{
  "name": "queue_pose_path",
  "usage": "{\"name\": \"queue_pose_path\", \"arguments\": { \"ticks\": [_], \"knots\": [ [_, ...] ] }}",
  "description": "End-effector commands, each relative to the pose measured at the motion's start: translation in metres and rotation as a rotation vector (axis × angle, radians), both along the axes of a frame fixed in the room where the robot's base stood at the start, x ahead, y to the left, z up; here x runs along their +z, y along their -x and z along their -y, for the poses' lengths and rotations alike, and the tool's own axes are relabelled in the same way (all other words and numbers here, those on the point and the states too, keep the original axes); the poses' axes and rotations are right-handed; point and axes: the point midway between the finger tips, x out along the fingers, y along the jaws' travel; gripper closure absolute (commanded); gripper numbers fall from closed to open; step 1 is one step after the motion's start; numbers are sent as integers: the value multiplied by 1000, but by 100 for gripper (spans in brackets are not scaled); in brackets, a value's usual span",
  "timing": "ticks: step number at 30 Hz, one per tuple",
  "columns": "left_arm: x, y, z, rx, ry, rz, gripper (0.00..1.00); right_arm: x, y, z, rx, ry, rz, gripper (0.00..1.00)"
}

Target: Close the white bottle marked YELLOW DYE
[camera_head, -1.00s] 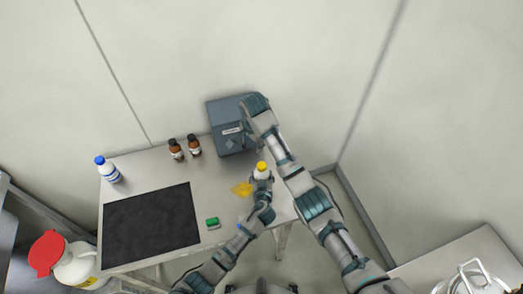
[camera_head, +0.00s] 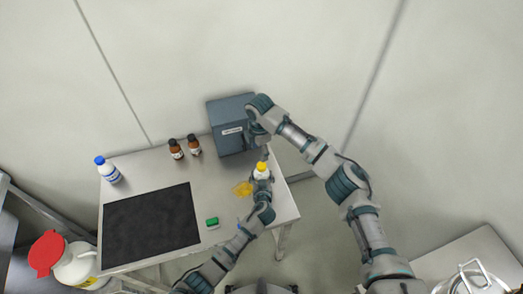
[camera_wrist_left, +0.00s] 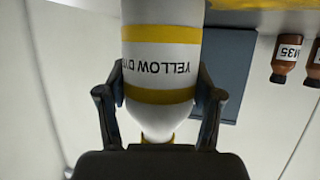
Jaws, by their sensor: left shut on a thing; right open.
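The white bottle (camera_head: 262,175) with a yellow top stands upright near the right side of the table. In the left wrist view its body (camera_wrist_left: 163,50) carries yellow bands and the upside-down label YELLOW DYE, partly cut off. My left gripper (camera_wrist_left: 160,108) is shut on the bottle, one finger on each side. My right gripper (camera_head: 264,153) is open just behind and above the yellow cap (camera_head: 262,166). Whether its fingers touch the cap, and whether the cap is seated, I cannot tell.
A yellow dish-like thing (camera_head: 242,189) and a green block (camera_head: 212,223) lie left of the bottle. A grey box (camera_head: 229,115), two brown bottles (camera_head: 176,149) (camera_head: 194,146) and a blue-capped bottle (camera_head: 107,170) stand behind. A black mat (camera_head: 150,228) covers the left part of the table (camera_head: 270,215).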

Motion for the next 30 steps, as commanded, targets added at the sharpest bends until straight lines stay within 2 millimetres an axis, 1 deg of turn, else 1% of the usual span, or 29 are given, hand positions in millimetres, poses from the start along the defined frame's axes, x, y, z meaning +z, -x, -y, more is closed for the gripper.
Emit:
{"name": "queue_pose_path", "arguments": {
  "ticks": [3,6,16,19,23,30],
  "knots": [
    [-2,1,0,1,-1,-3,100,-2,1,5,124,6,-12,42],
    [-2,1,0,1,-1,-3,100,-3,2,7,175,8,-19,42],
    [-2,1,0,0,-1,-3,100,-4,2,7,188,8,-21,42],
    [-2,1,0,0,-1,-3,100,-8,2,7,187,9,-22,42],
    [-2,1,0,0,-1,-3,100,-23,3,7,186,9,-24,42],
    [-2,1,0,0,-1,-3,100,-61,3,7,185,9,-24,42]
  ]
}}
